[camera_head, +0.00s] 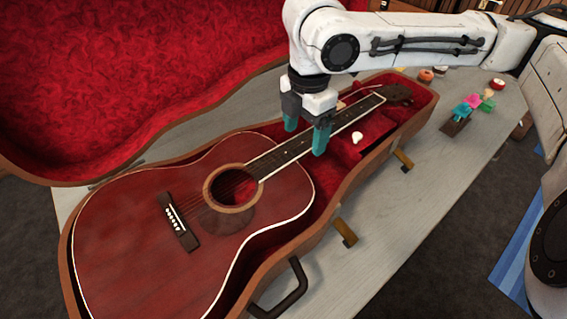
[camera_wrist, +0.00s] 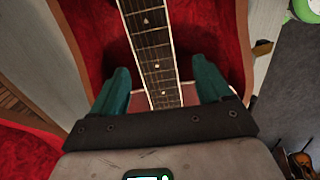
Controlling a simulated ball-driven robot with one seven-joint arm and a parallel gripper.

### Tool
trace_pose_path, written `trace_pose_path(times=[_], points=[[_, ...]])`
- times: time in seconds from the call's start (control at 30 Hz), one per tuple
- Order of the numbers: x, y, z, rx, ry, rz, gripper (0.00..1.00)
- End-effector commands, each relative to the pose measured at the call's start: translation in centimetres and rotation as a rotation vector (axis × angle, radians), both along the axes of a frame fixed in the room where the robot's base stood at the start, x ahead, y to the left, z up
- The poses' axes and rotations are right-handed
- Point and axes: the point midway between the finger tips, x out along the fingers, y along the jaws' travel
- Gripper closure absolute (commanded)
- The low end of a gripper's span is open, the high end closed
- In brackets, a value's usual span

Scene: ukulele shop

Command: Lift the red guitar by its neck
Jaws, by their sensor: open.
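The red guitar (camera_head: 130,240) lies face up in an open case lined with red plush, its neck (camera_head: 285,155) running to the upper right in the head view. My gripper (camera_head: 306,140) is above the neck, with its teal fingers open. In the wrist view the neck (camera_wrist: 151,50) passes between the two fingers of my gripper (camera_wrist: 158,85), one on each side with a gap to both. The fingers do not look closed on it. Whether the fingertips reach below the fretboard cannot be told.
The case (camera_head: 330,207) rests on a pale wooden table (camera_head: 400,225), its red-lined lid (camera_head: 110,70) open at the upper left. A case handle (camera_head: 288,293) and latches stick out at the near side. Small colourful items (camera_head: 472,105) stand on the table at the right.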

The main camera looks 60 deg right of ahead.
Motion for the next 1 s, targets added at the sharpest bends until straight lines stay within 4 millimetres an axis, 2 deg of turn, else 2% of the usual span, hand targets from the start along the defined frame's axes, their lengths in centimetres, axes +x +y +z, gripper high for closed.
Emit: trace_pose_path(times=[0.17, 0.4, 0.5, 0.77, 1.0], points=[[0.1, 0.0, -1.2, -0.001, 0.001, 0.000, 0.22], [0.4, 0.1, -4.7, 0.001, 0.002, 0.000, 0.22], [0.4, 0.1, -5.5, 0.001, 0.000, 0.001, 0.22], [0.5, 0.1, -5.7, 0.000, -0.001, 0.001, 0.22], [0.5, 0.1, -5.7, 0.000, -0.001, 0.001, 0.43]])
